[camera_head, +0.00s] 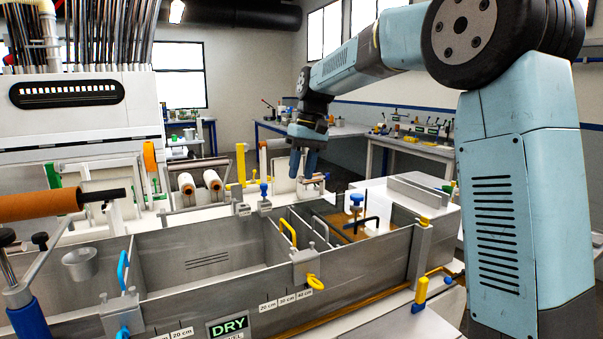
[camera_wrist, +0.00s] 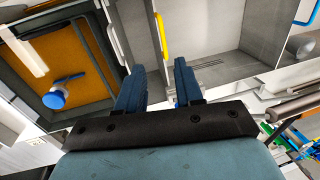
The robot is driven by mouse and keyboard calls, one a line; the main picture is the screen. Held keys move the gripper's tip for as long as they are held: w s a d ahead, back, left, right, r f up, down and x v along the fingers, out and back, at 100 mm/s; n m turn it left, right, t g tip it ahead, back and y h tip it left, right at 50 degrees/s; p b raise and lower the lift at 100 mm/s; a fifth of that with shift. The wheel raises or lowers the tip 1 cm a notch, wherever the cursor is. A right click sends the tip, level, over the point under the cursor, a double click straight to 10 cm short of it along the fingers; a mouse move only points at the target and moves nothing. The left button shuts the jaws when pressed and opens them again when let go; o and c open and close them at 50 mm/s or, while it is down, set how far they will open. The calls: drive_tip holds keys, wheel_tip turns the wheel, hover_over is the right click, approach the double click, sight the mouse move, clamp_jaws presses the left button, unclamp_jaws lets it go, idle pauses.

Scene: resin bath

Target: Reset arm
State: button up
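My gripper (camera_head: 303,162) hangs from my pale blue arm above the back edge of the steel bath (camera_head: 214,245), fingers pointing down. In the wrist view my gripper (camera_wrist: 158,82) shows two blue fingers apart with nothing between them, so it is open and empty. The fingers touch nothing that I can see. The bath below has an empty grey compartment and, at its right end, a compartment with amber resin (camera_wrist: 60,62). A blue knob (camera_head: 356,199) stands at the resin compartment and also shows in the wrist view (camera_wrist: 54,99).
A yellow handle (camera_head: 288,232) stands on a divider in the bath. A metal cup (camera_head: 80,264) sits at the left of the bath. A machine with an orange roller (camera_head: 40,205) is at the left. Cluttered workbenches (camera_head: 410,143) stand behind. Open air surrounds my gripper.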

drive_tip(key=shift+s+d, duration=0.1)
drive_tip(key=s+d+m+t+h, duration=0.1)
drive_tip(key=s+d+m+t, duration=0.15)
drive_tip(key=s+d, duration=0.8)
drive_tip(key=s+d+m+t, duration=0.1)
drive_tip(key=s+d+t, duration=0.2)
drive_tip(key=s+d, duration=0.7)
drive_tip(key=s+d+f+m+t+h, duration=0.1)
drive_tip(key=s+f, duration=0.3)
drive_tip(key=s, duration=0.7)
drive_tip(key=shift+f, duration=0.4)
drive_tip(key=shift+s+m, duration=0.2)
drive_tip(key=shift+m, duration=0.05)
